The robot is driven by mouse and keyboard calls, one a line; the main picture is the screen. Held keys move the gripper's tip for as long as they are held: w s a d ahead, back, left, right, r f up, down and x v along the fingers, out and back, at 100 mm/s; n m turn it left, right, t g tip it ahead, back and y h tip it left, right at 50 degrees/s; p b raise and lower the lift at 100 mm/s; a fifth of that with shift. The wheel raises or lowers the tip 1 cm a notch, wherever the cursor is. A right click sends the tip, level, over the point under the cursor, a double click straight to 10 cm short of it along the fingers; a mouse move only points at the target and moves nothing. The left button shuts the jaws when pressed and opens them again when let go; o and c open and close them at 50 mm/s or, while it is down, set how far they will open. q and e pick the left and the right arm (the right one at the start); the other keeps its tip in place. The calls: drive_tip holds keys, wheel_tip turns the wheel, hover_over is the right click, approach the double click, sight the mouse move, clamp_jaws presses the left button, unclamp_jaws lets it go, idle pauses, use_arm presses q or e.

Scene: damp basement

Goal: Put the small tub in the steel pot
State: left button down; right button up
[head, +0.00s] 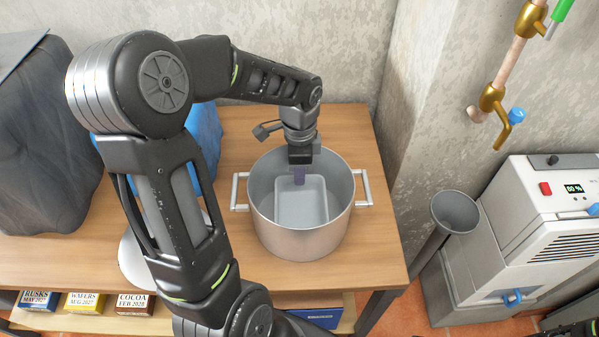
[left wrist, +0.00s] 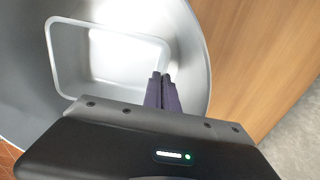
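The steel pot (head: 300,243) stands on the wooden table, with a handle on each side. The small tub (head: 301,208), a pale grey open rectangular box, is inside the pot, upright and empty. Whether it touches the pot's floor I cannot tell. My left gripper (head: 299,178) points down into the pot at the tub's far edge. In the left wrist view its purple fingers (left wrist: 162,78) are close together on the rim of the tub (left wrist: 108,97), inside the pot (left wrist: 195,30).
The wooden table (head: 375,180) has clear room right of the pot. A grey covered bulk (head: 40,150) and a blue one (head: 205,135) stand at the left. Boxes (head: 85,301) sit on the lower shelf. A white machine (head: 540,230) and a grey funnel pipe (head: 455,211) stand at the right.

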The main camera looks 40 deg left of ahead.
use_arm(q)
drive_tip(key=c, duration=2.1)
unclamp_jaws()
drive_tip(key=shift+f, duration=0.2)
drive_tip(key=shift+c, duration=0.2)
drive_tip(key=o, duration=0.5)
drive_tip(key=shift+o, duration=0.2)
wheel_tip(320, 180, up, 18)
drive_tip(key=p, duration=1.4)
drive_tip(key=shift+f, duration=0.25)
